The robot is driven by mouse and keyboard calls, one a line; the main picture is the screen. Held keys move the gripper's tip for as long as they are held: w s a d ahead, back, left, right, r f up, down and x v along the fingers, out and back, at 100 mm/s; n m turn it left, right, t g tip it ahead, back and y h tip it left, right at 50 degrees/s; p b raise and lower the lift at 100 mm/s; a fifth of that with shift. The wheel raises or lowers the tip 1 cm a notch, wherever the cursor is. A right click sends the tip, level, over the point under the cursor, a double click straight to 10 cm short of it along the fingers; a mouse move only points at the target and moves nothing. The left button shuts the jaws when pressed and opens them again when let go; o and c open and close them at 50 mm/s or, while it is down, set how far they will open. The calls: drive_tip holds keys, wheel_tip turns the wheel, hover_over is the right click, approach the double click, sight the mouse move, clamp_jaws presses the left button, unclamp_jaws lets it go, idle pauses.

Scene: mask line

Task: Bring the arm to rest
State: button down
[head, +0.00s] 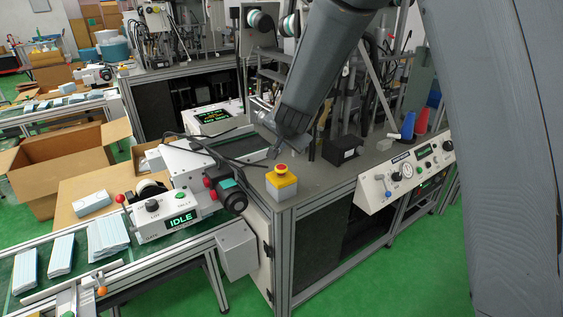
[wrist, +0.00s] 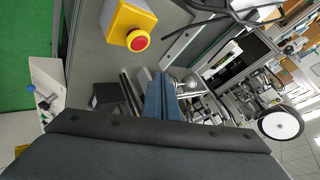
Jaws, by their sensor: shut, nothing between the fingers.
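My arm reaches down from the top of the head view, and my gripper (head: 273,153) is at its lower end, above the machine's grey top plate (head: 322,176). The gripper is small and dark here, just up from the yellow emergency-stop box (head: 281,189) with its red button (head: 281,169). In the wrist view the two blue-grey fingers of my gripper (wrist: 161,78) are together, with nothing seen between them. The yellow box (wrist: 119,20) and red button (wrist: 137,40) show beyond the fingertips, apart from them.
A black box (head: 342,150) stands on the plate right of my gripper. A control panel (head: 405,175) with gauges hangs at the front right. A box reading IDLE (head: 165,218) stands by the conveyor at left, with stacks of blue masks (head: 107,240). An open carton (head: 65,165) is behind.

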idle(0.3)
drive_tip(key=s+d+f+n+g+b, duration=0.1)
drive_tip(key=s+d+f+n+g, duration=0.1)
drive_tip(key=s+d, duration=0.4)
drive_tip(key=s+d+f+n+g+h+b, duration=0.1)
drive_tip(key=s+d, duration=0.6)
drive_tip(key=s, duration=0.8)
drive_tip(key=s+d+f+n+g+b, duration=0.3)
drive_tip(key=s+d, duration=0.4)
drive_tip(key=s, duration=0.3)
drive_tip(key=shift+s+f+n+g+h, duration=0.3)
drive_tip(key=shift+f+n+g, duration=0.2)
drive_tip(key=shift+f+g, duration=0.35)
